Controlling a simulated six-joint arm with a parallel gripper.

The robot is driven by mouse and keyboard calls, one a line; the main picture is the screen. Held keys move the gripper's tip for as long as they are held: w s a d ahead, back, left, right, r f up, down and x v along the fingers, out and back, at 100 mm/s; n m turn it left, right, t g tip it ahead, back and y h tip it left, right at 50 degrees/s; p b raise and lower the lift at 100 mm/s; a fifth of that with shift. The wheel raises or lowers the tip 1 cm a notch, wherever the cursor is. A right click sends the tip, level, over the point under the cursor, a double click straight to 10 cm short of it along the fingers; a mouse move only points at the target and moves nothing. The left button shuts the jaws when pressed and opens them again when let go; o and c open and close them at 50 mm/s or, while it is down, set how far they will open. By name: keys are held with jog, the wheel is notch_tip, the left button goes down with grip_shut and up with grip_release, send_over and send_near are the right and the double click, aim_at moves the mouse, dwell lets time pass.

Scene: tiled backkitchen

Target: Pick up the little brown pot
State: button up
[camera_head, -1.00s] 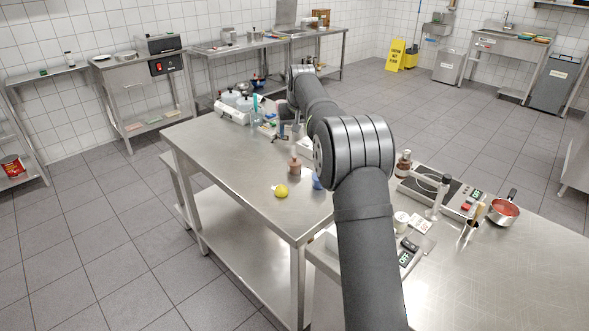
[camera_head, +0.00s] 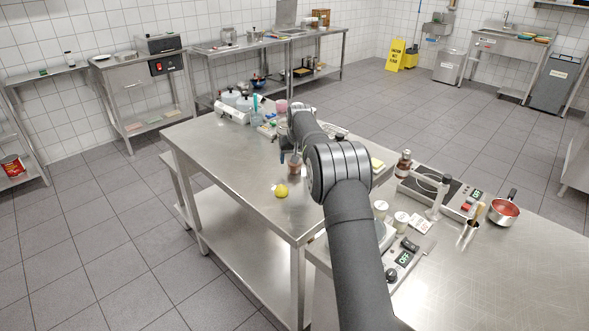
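The little brown pot (camera_head: 294,170) stands upright on the steel table, left of my arm's elbow and behind a yellow lemon-like fruit. Its upper part is partly covered by my gripper. My gripper (camera_head: 291,154) points down at the pot's top, with a dark finger showing on its left side. The fingers are small and partly hidden by my arm, so I cannot tell whether they are open or shut, or whether they touch the pot.
The yellow fruit (camera_head: 281,191) lies just in front of the pot. Several bottles and containers, including a white rack (camera_head: 232,112), crowd the table's far end. A hotplate (camera_head: 436,190) and red saucepan (camera_head: 504,212) sit at right. The table's left part is clear.

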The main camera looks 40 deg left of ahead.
jog(key=shift+f, duration=0.1)
jog(key=shift+c, duration=0.4)
grip_shut()
